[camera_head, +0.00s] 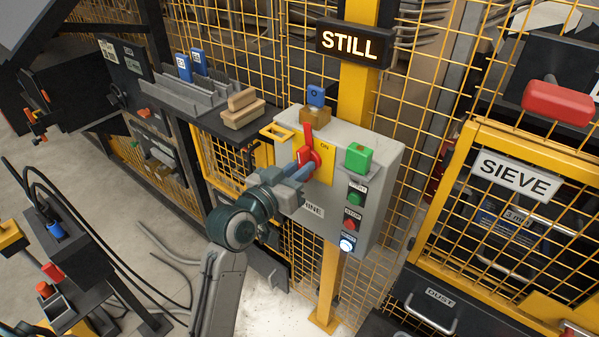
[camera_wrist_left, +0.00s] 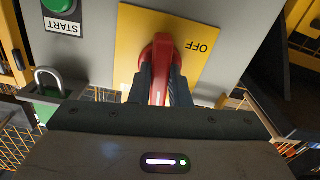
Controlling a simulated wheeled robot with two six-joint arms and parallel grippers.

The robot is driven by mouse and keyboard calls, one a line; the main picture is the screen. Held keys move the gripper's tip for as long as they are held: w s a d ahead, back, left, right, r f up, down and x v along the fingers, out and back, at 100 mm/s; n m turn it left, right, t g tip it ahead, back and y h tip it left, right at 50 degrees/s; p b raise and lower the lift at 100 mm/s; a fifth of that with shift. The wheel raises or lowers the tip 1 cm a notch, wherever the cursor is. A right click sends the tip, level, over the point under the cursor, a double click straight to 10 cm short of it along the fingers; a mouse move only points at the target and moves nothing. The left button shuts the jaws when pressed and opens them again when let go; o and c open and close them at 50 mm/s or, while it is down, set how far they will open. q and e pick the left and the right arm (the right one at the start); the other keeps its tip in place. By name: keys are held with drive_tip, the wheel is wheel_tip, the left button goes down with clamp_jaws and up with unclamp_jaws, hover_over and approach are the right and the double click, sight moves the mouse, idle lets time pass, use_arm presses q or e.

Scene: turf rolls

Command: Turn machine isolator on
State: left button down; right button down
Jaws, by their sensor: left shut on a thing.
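The machine isolator is a red rotary handle (camera_head: 308,143) on a yellow plate (camera_head: 325,168) fixed to a grey control box (camera_head: 377,165). In the left wrist view the red handle (camera_wrist_left: 160,68) sits between the two dark fingers (camera_wrist_left: 160,88), and "OFF" shows upside down on the yellow plate (camera_wrist_left: 196,32). My right gripper is not in view.
Green, red and lit white buttons (camera_head: 347,244) run down the box's right side, below a green block (camera_head: 358,158). A padlock (camera_wrist_left: 48,82) shows in the left wrist view. A blue tag (camera_head: 316,96) stands on the box top. Yellow mesh fencing surrounds the box.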

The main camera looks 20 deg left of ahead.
use_arm(q)
drive_tip(key=shift+f+m, duration=0.1)
drive_tip(key=shift+m, duration=0.7)
drive_tip(key=shift+b, duration=0.3)
drive_tip(key=c, duration=1.4)
unclamp_jaws()
drive_tip(key=shift+o, duration=0.2)
drive_tip(key=shift+s, duration=0.1)
drive_tip(key=v, duration=1)
drive_tip(key=shift+s, duration=0.3)
